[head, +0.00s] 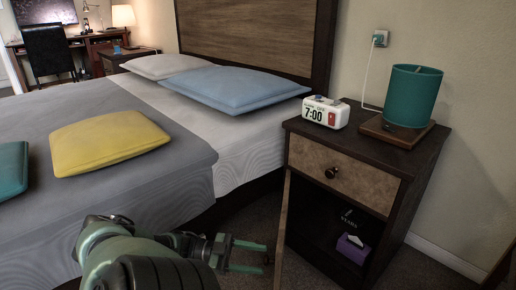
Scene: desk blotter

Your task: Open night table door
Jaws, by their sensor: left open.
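The night table (425,165) stands at the right of the bed, dark wood with a lighter drawer front and a round knob. Its door (283,232) shows nearly edge-on at the left front, swung outward, and the lower compartment behind it is exposed. A purple tissue box (351,250) and a dark item with lettering are inside. My left gripper (266,257) is open, fingers pointing right, just left of the door. I cannot tell whether it touches the door. No handle on the door is clearly visible. My right gripper is out of view.
A teal lamp (411,95) and a white clock (325,112) stand on the night table. The bed (190,175), with yellow and blue pillows, fills the left and lies close to my left arm. Dark carpet shows between bed and night table.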

